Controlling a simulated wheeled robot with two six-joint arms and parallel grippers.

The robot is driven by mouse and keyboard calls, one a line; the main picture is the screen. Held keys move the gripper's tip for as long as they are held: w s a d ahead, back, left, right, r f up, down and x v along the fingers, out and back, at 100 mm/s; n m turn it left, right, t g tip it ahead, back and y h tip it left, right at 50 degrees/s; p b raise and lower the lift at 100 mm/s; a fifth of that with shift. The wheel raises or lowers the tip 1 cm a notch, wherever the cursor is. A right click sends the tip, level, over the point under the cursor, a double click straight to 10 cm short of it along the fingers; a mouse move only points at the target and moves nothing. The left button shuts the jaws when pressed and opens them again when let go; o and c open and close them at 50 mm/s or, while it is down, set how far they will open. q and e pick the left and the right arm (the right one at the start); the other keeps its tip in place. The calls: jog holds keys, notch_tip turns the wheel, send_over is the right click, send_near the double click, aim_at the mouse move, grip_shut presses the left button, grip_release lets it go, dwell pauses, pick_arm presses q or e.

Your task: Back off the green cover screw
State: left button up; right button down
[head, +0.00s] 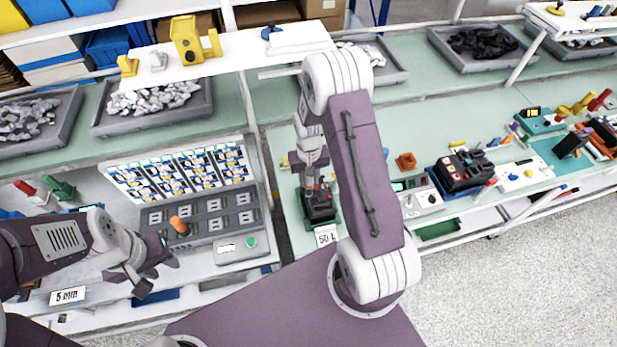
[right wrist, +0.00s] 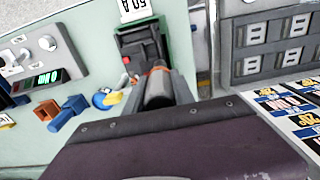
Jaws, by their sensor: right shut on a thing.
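My right gripper (head: 316,188) points down over a black breaker (head: 319,208) on a green base (head: 331,224), beside a "50 A" card. In the right wrist view it is shut on a dark grey cylindrical tool (right wrist: 158,90) with an orange-red band. The breaker (right wrist: 138,45) and its red part show just beyond the tool. I cannot make out a green cover screw; the tool and fingers hide part of the breaker. My left gripper (head: 155,276) is open and empty, near the left workstation's front.
An orange-handled object (head: 179,225) stands on the grey socket panel (head: 210,215) near my left gripper. A small orange block (head: 405,160), a black device (head: 464,170) and a meter (head: 425,195) lie right of the breaker. Grey bins line the back.

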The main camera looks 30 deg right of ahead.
jog(key=shift+f+b, duration=0.5)
jog(key=shift+f, duration=0.15)
dwell(0.7)
jog(key=shift+r, duration=0.15)
dwell(0.9)
jog(key=shift+r+p, duration=2.7)
jog(key=shift+r, duration=0.35)
